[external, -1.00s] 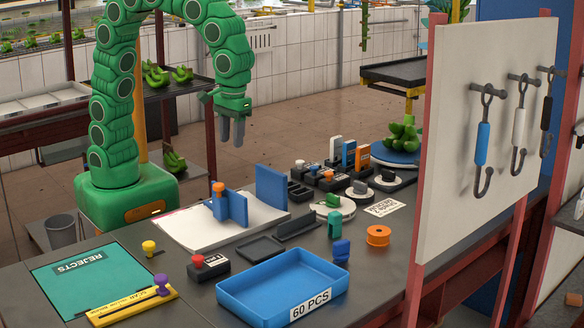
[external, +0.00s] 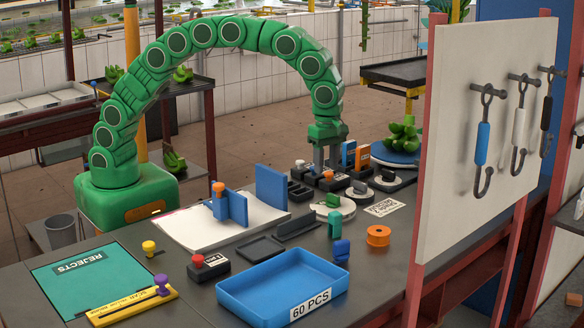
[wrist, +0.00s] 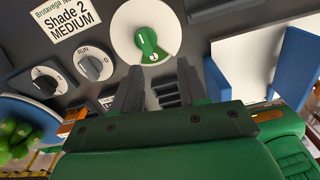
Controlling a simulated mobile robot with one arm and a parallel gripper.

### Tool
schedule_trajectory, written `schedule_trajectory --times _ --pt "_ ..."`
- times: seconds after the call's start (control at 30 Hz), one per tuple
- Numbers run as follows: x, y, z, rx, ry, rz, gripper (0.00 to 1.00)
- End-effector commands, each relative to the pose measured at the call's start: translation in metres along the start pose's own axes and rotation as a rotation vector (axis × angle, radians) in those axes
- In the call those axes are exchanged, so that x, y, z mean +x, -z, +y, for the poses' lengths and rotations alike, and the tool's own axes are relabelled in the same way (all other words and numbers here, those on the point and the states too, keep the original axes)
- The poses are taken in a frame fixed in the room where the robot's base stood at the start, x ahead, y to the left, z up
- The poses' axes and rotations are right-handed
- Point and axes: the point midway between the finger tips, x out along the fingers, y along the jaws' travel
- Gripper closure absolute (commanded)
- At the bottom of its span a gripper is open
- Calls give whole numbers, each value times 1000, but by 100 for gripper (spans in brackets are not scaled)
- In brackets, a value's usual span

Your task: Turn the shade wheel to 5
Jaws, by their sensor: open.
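The shade wheel (external: 333,207) is a white round dial with a green knob (external: 333,201), on the dark bench. In the wrist view the wheel (wrist: 128,22) lies just beyond my fingertips, with its green knob (wrist: 150,44) near the gap between them. My gripper (external: 326,168) is open and empty, pointing down above the bench behind the wheel. Its two fingers (wrist: 159,70) are apart. A card (wrist: 66,20) beside the wheel reads "Shade 2 MEDIUM".
Black-and-white knobs (wrist: 94,66) stand beside the wheel. A black slotted holder (external: 299,192), blue and orange boxes (external: 362,156) and small switches sit close to my gripper.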

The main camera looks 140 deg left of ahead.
Motion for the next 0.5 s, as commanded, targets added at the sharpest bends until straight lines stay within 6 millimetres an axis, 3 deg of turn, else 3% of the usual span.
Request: schedule_trajectory --times 0.2,0.5 --pt "13 -3 24 -126 -3 -4 57" --pt "28 -3 25 -141 -1 -1 57"
